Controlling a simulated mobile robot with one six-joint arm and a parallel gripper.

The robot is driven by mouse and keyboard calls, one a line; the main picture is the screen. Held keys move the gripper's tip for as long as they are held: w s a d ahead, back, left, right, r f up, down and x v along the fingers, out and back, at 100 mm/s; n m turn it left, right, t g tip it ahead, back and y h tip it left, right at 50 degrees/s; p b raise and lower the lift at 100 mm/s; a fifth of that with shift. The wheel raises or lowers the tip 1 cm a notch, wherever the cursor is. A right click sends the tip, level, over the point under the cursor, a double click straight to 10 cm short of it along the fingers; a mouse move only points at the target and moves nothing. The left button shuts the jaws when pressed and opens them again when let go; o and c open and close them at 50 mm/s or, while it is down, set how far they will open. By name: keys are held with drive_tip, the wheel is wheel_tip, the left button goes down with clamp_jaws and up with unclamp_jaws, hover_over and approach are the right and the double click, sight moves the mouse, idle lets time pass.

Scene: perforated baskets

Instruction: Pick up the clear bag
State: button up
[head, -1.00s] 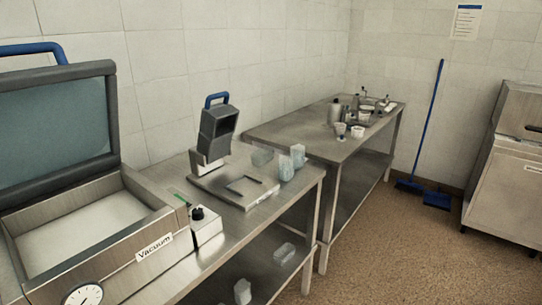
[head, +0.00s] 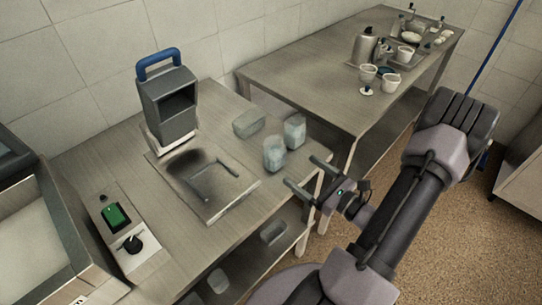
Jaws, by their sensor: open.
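Several clear, pale objects are in the head view, and I cannot tell for sure which is a bag. An upright one (head: 275,154) stands at the right edge of the near metal table. Another upright one (head: 294,132) stands just behind it, and a low, flat one (head: 249,122) lies to their left. Two more, a boxy one (head: 273,231) and a paler one (head: 217,281), are on the lower shelf. My gripper (head: 300,170) is open and empty, with its fingers just right of the nearer upright object and apart from it.
A sealer-like device with a blue handle (head: 168,104) and a flat metal plate (head: 225,205) are on the near table (head: 80,168). A control box (head: 127,243) sits by the vacuum machine. A second table (head: 320,72) holds cups and a metal jug.

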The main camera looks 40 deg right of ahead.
sight(281, 158)
drive_tip(key=w, duration=0.3)
drive_tip(key=w+b, duration=0.1)
drive_tip(key=w, duration=0.1)
drive_tip(key=w+a, duration=0.1)
drive_tip(key=w, duration=0.2)
drive_tip(key=shift+w+a+b, duration=0.1)
drive_tip(key=shift+w+b, duration=0.2)
drive_tip(key=w, duration=0.2)
drive_tip(key=w+b, duration=0.1)
drive_tip(key=w, duration=0.3)
drive_tip(key=shift+a+r+b, duration=0.2)
drive_tip(key=shift+r+b, duration=0.1)
drive_tip(key=shift+b, duration=0.05)
drive_tip(key=c, duration=1.6)
drive_tip(key=shift+d+r, duration=0.1)
drive_tip(key=shift+r, duration=0.1)
